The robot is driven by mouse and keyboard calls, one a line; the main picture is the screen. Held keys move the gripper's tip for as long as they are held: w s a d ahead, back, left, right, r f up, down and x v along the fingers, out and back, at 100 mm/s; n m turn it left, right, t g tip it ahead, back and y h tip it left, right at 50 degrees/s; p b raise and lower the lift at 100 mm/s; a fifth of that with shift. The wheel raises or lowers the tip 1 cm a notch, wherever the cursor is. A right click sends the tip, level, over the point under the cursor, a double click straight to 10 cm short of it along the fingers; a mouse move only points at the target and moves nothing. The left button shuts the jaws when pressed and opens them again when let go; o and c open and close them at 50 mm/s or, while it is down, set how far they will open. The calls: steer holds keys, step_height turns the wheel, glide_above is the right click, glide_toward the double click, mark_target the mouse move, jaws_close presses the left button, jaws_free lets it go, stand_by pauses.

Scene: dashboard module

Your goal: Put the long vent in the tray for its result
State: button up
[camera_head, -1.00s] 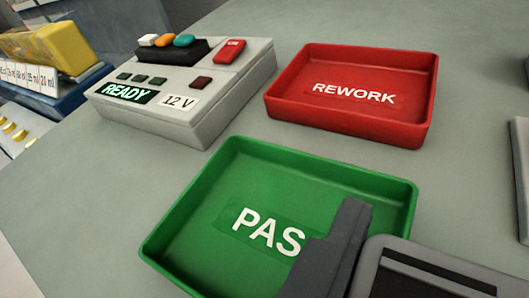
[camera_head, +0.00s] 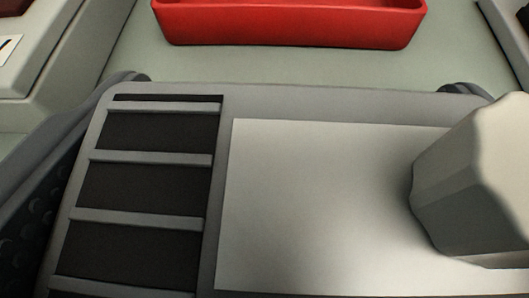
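The long vent is a wide grey panel (camera_head: 300,103) filling the lower part of the view, close to the camera. It has dark slots with grey bars at its left and a blank pale rectangle on its face. My gripper (camera_head: 298,84) is around it, with a dark, bumpy-padded finger along its left side and a fingertip showing at its far right corner. A pale faceted block covers the panel's right part; I cannot tell what it is. The red tray (camera_head: 290,28) lies just beyond the vent, with only its near wall and part of its inside showing.
A grey box with a white label (camera_head: 8,48) stands at the left edge, probably the tester. Another grey edge (camera_head: 507,45) shows at the upper right. Bare grey-green table (camera_head: 290,68) lies between the vent and the red tray. The green tray is out of view.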

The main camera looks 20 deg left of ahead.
steer(key=shift+f, duration=0.35)
steer(key=shift+r, duration=0.1)
steer(key=o, duration=1)
steer(key=shift+c, duration=0.2)
steer(key=v, duration=1)
steer(key=shift+s+d+r, duration=0.1)
steer(key=shift+s+r, duration=0.1)
steer(key=shift+s, duration=0.05)
steer(key=shift+s+d+r, duration=0.15)
steer(key=shift+s+r, duration=0.05)
steer(key=shift+s, duration=0.45)
